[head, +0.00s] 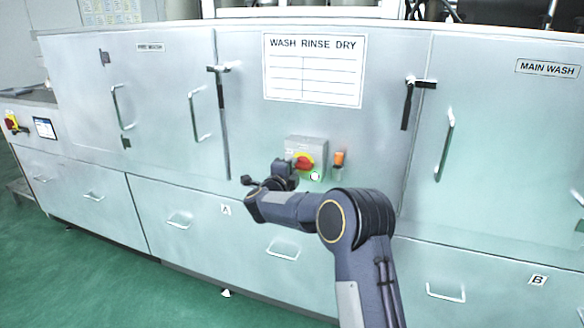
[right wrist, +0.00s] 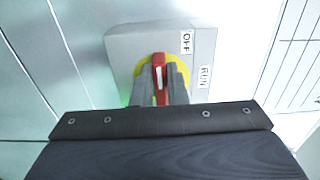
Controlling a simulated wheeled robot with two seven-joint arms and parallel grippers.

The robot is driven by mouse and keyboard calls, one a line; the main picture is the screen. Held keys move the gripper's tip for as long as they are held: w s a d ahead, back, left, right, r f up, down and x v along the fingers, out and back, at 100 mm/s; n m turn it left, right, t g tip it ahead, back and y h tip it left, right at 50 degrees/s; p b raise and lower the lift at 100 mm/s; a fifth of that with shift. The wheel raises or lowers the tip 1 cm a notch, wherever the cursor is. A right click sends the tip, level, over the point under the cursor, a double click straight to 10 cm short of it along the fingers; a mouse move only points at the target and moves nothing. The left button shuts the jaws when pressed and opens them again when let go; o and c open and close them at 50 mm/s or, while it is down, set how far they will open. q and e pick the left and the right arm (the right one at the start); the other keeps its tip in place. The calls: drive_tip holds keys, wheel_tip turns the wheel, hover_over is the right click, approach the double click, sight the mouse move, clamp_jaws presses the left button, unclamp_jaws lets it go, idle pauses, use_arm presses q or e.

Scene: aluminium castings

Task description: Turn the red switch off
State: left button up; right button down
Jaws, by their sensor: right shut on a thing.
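The red switch (head: 304,162) is a red rotary handle on a yellow disc, on a grey box (head: 318,146) fixed to the washer's front panel. In the right wrist view the handle (right wrist: 158,66) has a white line and points roughly up the picture. The box carries an OFF label (right wrist: 187,43) and a RUN label (right wrist: 203,77); I cannot tell which one the handle points at. My right gripper (right wrist: 160,82) is shut on the handle, one finger on each side. In the head view my right gripper (head: 288,170) reaches the switch from its left. My left gripper is not in view.
An orange lamp (head: 339,159) and a lit green-white button (head: 315,176) sit close to the box. Door latches (head: 222,110) and bar handles (head: 446,143) stick out from the panels. Another red-and-yellow switch (head: 12,122) is at the far left.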

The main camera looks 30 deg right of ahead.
drive_tip(key=shift+f, duration=0.1)
drive_tip(key=c, duration=1.4)
unclamp_jaws()
drive_tip(key=shift+c, duration=0.2)
drive_tip(key=b+v, duration=0.1)
drive_tip(key=v, duration=0.6)
drive_tip(key=shift+s+a, duration=0.2)
drive_tip(key=shift+a, duration=0.15)
